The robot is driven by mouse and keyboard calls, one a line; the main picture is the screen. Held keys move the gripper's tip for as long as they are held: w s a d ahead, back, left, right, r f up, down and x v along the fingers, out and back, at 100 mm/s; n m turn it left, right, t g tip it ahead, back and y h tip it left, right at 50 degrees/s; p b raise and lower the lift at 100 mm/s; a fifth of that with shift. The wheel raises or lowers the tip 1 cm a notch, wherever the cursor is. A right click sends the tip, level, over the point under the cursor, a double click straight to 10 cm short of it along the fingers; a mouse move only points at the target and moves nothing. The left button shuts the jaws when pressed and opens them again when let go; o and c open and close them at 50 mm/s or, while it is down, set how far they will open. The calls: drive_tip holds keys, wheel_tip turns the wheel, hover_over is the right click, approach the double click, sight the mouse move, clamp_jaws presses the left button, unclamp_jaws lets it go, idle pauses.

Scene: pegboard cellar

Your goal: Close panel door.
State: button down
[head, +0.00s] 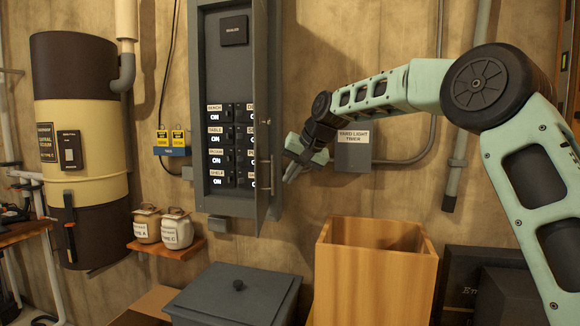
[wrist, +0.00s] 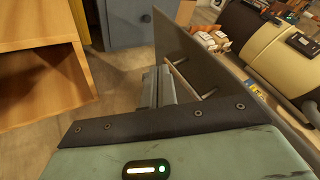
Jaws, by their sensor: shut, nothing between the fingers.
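The grey electrical panel (head: 226,203) is on the wall in the head view, with its door (head: 262,75) standing open on the right side. The door is seen nearly edge-on and partly covers the right column of breakers. In the wrist view the door (wrist: 235,92) slants across the right half, with a bar handle (wrist: 183,80) on its face. My gripper (head: 288,174) is shut and empty, just right of the door's lower half. In the wrist view its fingers (wrist: 160,86) are close beside the handle; I cannot tell whether they touch it or the door.
A yard light timer box (head: 353,156) is on the wall right of my gripper. Below stand an open wooden bin (head: 375,275) and a grey lidded box (head: 235,295). Left of the panel are a shelf with two jars (head: 165,249) and a black-and-cream tank (head: 80,115).

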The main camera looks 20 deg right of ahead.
sight(259, 201)
drive_tip(key=shift+w+a+f+p, duration=0.7)
drive_tip(key=shift+a+f, duration=0.1)
drive_tip(key=shift+a, duration=0.15)
drive_tip(key=shift+w+a+f+p, duration=0.65)
drive_tip(key=shift+w+a+f, duration=0.1)
drive_tip(key=shift+a, duration=0.15)
drive_tip(key=shift+w+a+f+p, duration=0.7)
drive_tip(key=shift+a+f, duration=0.1)
drive_tip(key=shift+a, duration=0.15)
drive_tip(key=shift+a, duration=0.1)
